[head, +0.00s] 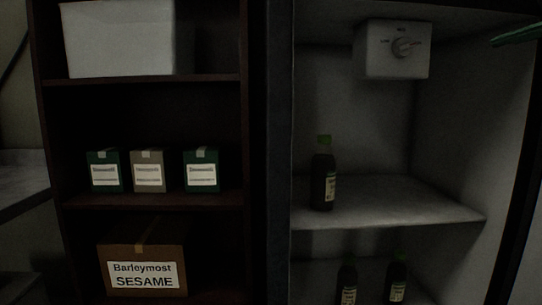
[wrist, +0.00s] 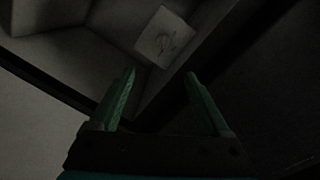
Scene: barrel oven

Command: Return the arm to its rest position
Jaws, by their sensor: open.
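My gripper (wrist: 160,78) shows in the wrist view with its two green fingers apart and nothing between them. In the wrist view it points toward a pale cabinet interior with a white control box (wrist: 165,37). In the head view only a green piece (head: 515,37), which looks like a finger of my gripper, shows at the upper right edge. The rest of my arm is out of the head view.
An open fridge-like cabinet holds a dark bottle (head: 323,178) on its shelf (head: 410,205) and two bottles below. A control box (head: 393,48) hangs at its top. Left, a dark bookcase (head: 150,201) holds small boxes, a white box (head: 118,40) and a sesame carton (head: 143,250).

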